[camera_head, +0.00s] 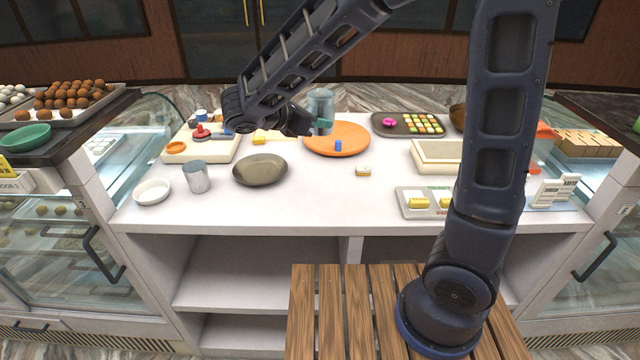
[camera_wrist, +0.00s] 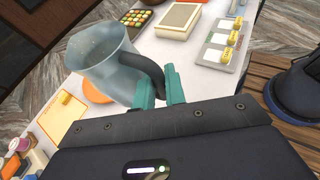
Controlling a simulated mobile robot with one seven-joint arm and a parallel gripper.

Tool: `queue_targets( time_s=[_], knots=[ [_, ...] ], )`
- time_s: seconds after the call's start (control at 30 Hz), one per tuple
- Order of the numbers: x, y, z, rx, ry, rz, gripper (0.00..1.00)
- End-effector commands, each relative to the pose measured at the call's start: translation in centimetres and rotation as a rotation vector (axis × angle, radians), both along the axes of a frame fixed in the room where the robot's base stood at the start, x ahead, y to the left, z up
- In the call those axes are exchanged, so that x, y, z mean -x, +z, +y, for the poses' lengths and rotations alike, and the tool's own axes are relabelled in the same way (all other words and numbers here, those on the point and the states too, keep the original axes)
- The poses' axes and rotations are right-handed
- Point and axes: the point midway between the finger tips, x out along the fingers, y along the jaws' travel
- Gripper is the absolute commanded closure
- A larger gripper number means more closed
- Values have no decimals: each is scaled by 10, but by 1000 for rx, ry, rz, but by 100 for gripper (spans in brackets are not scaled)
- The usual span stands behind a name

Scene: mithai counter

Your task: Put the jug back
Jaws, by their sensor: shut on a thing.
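The jug (camera_head: 321,102) is a translucent grey-blue vessel with a dark handle. My gripper (camera_head: 322,126) is shut on the handle and holds the jug above the orange round board (camera_head: 350,140) on the white counter. In the wrist view the jug (camera_wrist: 100,62) fills the upper left, and the teal fingertips (camera_wrist: 160,86) of my gripper are closed around its dark handle (camera_wrist: 150,68). The jug covers part of the orange board there. I cannot tell what is inside it.
The front middle of the counter is clear.

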Motion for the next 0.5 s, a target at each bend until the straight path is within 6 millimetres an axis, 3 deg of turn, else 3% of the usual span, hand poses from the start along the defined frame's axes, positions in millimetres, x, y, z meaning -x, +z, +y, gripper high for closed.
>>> queue_targets(
  time_s=[0.5],
  knots=[
    [0,-107,0,5,3,3,100]
  ],
)
